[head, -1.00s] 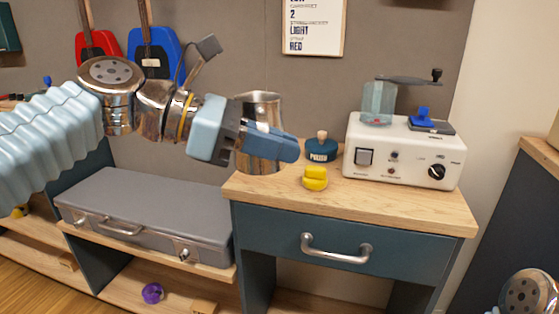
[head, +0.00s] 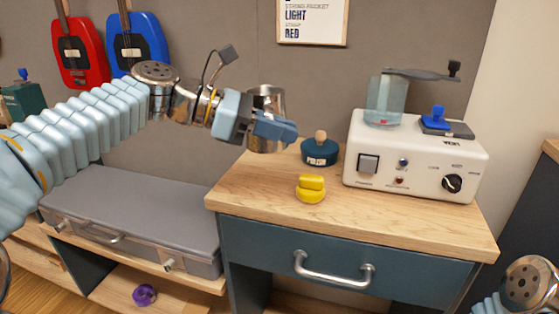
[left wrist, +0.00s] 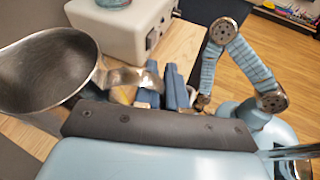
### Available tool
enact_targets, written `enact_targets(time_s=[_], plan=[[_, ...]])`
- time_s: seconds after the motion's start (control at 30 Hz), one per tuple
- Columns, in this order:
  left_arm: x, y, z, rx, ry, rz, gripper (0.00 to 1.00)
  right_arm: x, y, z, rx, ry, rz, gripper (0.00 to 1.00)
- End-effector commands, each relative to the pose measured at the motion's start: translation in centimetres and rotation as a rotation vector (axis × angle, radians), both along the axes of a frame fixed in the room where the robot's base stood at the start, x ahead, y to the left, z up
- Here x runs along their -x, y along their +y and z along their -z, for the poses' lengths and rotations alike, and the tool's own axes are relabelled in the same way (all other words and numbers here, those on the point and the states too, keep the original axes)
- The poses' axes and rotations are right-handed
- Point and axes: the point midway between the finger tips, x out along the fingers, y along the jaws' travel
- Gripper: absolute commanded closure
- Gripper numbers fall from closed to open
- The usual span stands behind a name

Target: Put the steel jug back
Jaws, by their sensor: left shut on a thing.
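The steel jug (head: 267,99) is a shiny open-topped metal vessel, held upright or nearly so at the back left of the wooden cabinet top (head: 255,195). My left gripper (head: 276,127) is shut on it and covers part of its side. In the left wrist view the jug (left wrist: 50,75) shows its open, empty-looking inside, with its handle (left wrist: 125,78) at the blue fingers (left wrist: 162,90). I cannot tell whether its base touches the cabinet top. My right gripper is out of view; only part of my right arm shows.
A teal round pot with a knob (head: 319,151) and a yellow object (head: 310,188) stand right of the jug. A white machine (head: 415,155) fills the cabinet's right side. A grey case (head: 140,220) lies to the left, lower. The cabinet top's front left is clear.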

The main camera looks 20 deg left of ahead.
Motion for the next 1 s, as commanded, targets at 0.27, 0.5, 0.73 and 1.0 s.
enact_targets(time_s=[0.27,0.5,0.73,1.0], plan=[[-3.2,0.8,4.3,0.000,0.000,0.001,1.00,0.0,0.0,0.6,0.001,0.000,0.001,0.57],[-4.5,1.2,5.9,0.001,0.002,-0.001,1.00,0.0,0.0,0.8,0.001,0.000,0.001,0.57],[-4.3,1.1,8.7,0.000,0.000,0.001,1.00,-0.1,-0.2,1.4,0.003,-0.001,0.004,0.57],[-4.3,1.1,8.7,-0.001,0.002,0.001,0.71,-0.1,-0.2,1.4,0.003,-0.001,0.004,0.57]])
